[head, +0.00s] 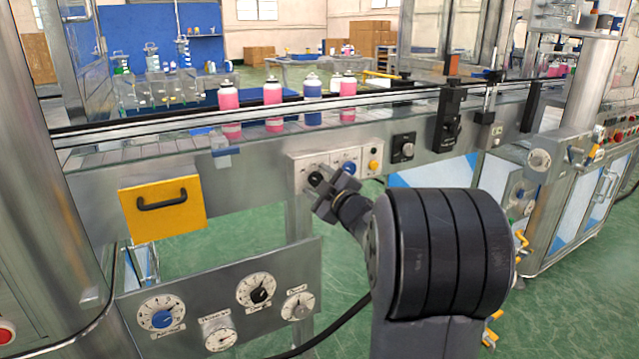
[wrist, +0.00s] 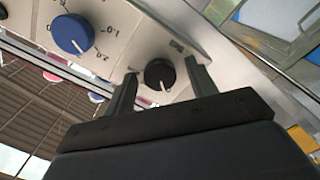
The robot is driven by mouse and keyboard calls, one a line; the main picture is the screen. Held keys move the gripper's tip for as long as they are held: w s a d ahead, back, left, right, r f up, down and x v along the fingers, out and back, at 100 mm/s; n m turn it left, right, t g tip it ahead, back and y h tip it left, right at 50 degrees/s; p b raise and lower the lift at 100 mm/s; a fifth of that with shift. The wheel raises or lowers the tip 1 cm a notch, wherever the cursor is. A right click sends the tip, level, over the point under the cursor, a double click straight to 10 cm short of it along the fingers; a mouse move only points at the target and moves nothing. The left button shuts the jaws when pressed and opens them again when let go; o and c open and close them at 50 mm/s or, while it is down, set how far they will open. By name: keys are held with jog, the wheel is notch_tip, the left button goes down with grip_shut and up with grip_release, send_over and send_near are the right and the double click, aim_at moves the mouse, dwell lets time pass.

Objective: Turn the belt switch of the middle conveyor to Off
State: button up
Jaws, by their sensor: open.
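The belt switch appears to be the black knob (wrist: 159,74) on the conveyor's metal control panel (head: 300,160). In the wrist view its white pointer line points toward the picture's bottom; its labels are too small to read. It also shows in the head view (head: 315,179), partly behind my gripper. My gripper (head: 322,183) is at the panel, and in the wrist view its open fingers (wrist: 160,68) stand on both sides of the knob, with visible gaps. The conveyor (head: 240,160) runs across the head view and carries several bottles.
A blue dial (wrist: 72,34) sits beside the black knob, and a yellow button (head: 373,165) is to its right in the head view. A yellow plate with a black handle (head: 185,215) and a lower dial panel (head: 225,295) are at the left. Another black knob (head: 403,147) is farther right.

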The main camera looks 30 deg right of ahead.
jog(key=s+p, duration=0.2)
jog(key=s, duration=0.9)
jog(key=shift+d, duration=0.15)
